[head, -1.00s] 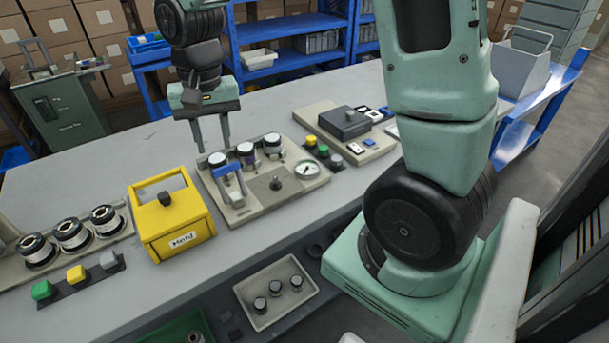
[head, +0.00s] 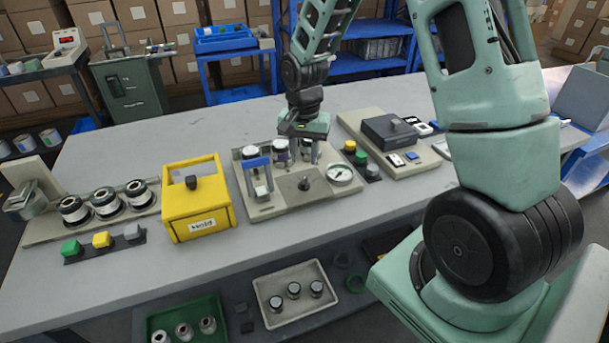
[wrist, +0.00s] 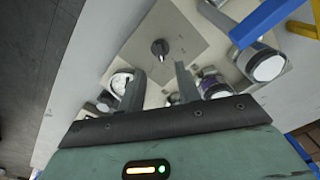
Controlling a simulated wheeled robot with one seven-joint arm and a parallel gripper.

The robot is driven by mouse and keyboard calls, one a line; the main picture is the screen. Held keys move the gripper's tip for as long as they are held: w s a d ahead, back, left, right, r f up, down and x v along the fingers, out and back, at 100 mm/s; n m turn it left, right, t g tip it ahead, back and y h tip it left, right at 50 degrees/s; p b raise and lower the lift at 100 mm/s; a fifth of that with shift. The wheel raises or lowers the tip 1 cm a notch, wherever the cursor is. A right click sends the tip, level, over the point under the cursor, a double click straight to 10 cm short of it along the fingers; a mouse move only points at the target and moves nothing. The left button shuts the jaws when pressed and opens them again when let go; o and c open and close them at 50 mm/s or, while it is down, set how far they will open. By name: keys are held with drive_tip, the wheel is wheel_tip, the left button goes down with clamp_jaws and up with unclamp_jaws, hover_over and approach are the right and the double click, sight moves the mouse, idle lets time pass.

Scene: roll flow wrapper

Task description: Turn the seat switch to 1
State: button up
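The seat switch, a small dark pointed knob (head: 304,184) on a square grey plate, sits at the front middle of a beige station (head: 325,196). In the wrist view the knob (wrist: 159,48) is upright in the picture, ahead of the fingertips and roughly between their lines. My gripper (head: 303,158) points down over the station, just behind the knob in the head view. Its two fingers (wrist: 160,75) are apart, with nothing between them. They look clear of the knob; the exact height gap cannot be told. Any markings around the switch are too small to read.
A blue-handled clamp (head: 258,168) stands left of the switch and a round gauge (head: 341,174) right of it. Several capped jars (head: 281,150) stand close behind, near my fingers. A yellow box (head: 196,205) is farther left, coloured buttons (head: 361,158) to the right. The bench front is clear.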

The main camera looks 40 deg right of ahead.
sight(304, 180)
wheel_tip(304, 180, down, 7)
drive_tip(key=shift+f, duration=0.15)
clamp_jaws()
